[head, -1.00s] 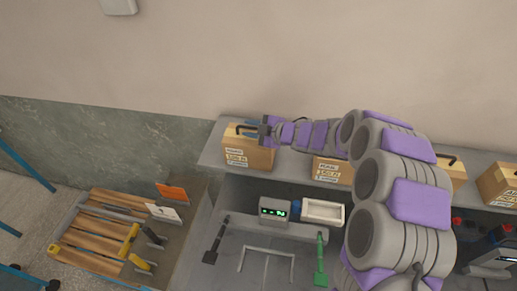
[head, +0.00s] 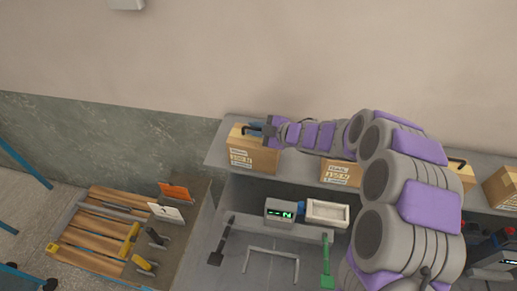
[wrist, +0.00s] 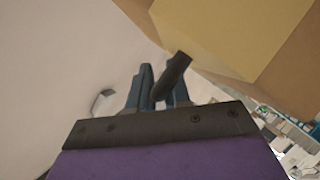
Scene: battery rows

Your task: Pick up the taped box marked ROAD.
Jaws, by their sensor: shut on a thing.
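A light-brown taped box (head: 252,160) with a white label and a dark top handle is at the left end of the grey shelf. The label's writing is too small for me to read as ROAD. My gripper (head: 262,129) is at the top of this box, shut on its handle. In the wrist view the dark handle (wrist: 174,72) lies between the teal fingers of my gripper (wrist: 158,88). The box's side (wrist: 225,30) fills the upper right there. I cannot tell whether the box rests on the shelf or is slightly raised.
Similar boxes stand along the shelf (head: 300,162) to the right: one (head: 340,174) partly behind my arm, another (head: 503,188) at the right edge. Below are a small display unit (head: 280,211), a white tray (head: 327,225) and a green-handled tool (head: 327,265). A slatted wooden rack (head: 95,232) stands lower left.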

